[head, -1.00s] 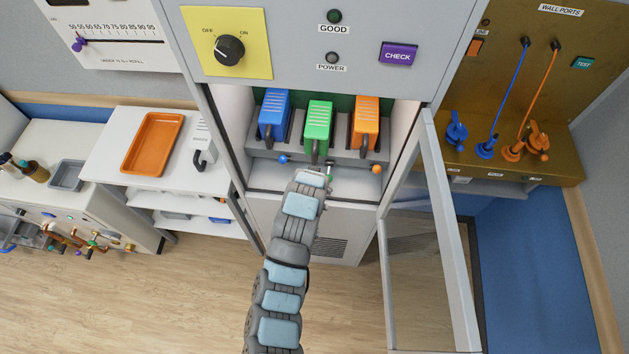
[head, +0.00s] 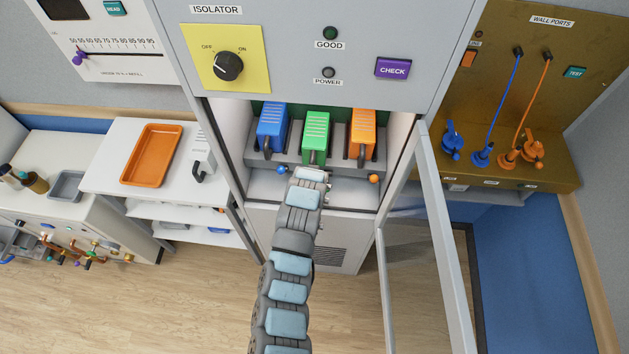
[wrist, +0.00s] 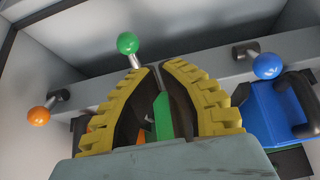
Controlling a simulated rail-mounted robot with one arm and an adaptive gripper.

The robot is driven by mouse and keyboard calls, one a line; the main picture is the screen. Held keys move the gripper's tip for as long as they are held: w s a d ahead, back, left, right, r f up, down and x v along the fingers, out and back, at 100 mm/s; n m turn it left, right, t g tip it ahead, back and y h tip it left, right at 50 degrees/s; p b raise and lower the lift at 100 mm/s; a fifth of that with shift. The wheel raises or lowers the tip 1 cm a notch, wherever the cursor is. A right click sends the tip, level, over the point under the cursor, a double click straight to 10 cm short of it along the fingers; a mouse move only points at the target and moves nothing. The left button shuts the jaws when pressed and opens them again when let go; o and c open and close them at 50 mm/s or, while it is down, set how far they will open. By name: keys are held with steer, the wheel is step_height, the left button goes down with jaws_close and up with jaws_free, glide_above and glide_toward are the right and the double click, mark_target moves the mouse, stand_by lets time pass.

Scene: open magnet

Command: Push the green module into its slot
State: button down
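The green module (head: 315,132) sits in the middle of the open cabinet bay, between the blue module (head: 270,125) and the orange module (head: 361,130). Its front seems to stand out slightly further than theirs. In the head view my arm reaches up to just below the green module, and my fingers are mostly hidden there. In the wrist view my gripper (wrist: 155,70) has its yellow-backed fingers brought together at the tips. Part of the green module (wrist: 163,115) shows through the gap between the fingers. I cannot tell whether they touch it.
A green-knobbed lever (wrist: 127,44) stands close to my fingertips. An orange knob (wrist: 39,116) and a blue knob (wrist: 267,66) flank it. The cabinet's glass door (head: 445,235) stands open at the right. An orange tray (head: 152,155) lies on the left bench.

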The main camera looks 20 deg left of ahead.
steer(key=shift+w, duration=0.1)
steer(key=w+b, duration=0.2)
steer(key=w, duration=0.1)
steer(key=shift+a, duration=0.4)
steer(key=s+d+r, duration=0.2)
steer(key=s+r, duration=0.6)
steer(key=s, duration=0.1)
steer(key=shift+d+r+b, duration=0.15)
steer(key=shift+r+b, duration=0.1)
steer(key=shift+b, duration=0.1)
stand_by(0.7)
